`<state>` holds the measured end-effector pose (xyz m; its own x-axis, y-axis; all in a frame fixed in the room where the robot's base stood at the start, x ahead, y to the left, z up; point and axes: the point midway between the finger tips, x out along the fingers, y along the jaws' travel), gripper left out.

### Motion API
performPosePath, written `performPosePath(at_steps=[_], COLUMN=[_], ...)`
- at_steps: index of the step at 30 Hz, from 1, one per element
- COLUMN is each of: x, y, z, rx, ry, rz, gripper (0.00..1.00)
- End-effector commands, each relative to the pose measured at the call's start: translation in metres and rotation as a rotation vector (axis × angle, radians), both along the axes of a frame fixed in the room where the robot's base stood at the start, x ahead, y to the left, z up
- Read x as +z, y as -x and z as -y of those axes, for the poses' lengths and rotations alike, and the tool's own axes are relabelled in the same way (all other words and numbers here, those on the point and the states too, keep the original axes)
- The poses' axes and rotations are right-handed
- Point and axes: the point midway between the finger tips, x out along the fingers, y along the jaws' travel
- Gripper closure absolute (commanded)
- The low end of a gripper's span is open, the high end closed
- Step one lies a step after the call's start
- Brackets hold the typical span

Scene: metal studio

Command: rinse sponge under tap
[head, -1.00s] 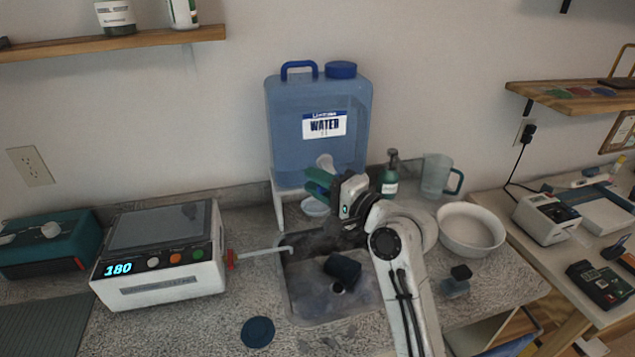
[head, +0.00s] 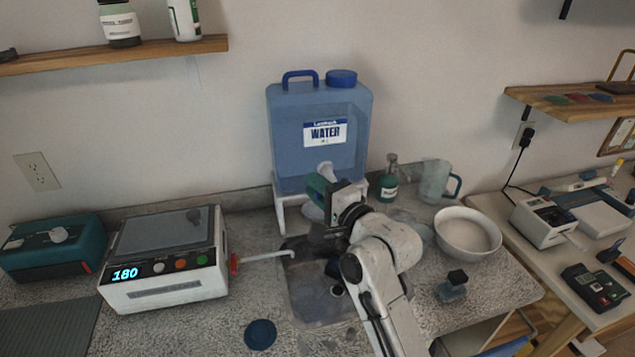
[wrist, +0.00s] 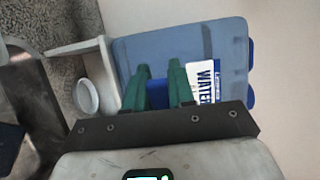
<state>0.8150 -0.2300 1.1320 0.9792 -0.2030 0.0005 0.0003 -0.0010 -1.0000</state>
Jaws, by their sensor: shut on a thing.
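The sink (head: 305,293) is below, partly behind my arm. I cannot make out a sponge for certain; a dark object in the sink is mostly hidden.
A white bowl (head: 468,236), a green pump bottle (head: 388,182) and a clear jug (head: 436,182) stand right of my arm. A white device reading 180 (head: 165,278) is left of the sink. A dark blue disc (head: 260,334) lies on the front counter.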

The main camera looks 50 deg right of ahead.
Motion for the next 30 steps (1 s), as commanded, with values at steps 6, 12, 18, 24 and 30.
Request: performPosePath(at_steps=[6,12,18,24,30], x=[-0.004,-0.008,-0.008,-0.006,-0.004], y=[-0.005,-0.009,-0.011,-0.013,-0.014], z=[0.002,0.006,0.009,0.012,0.013], rx=[-0.112,-0.214,-0.299,-0.360,-0.393], ry=[0.000,-0.001,-0.001,-0.001,-0.002], rz=[-0.003,0.000,0.002,0.000,-0.001], gripper=[1.00,1.00,1.00,1.00,1.00])
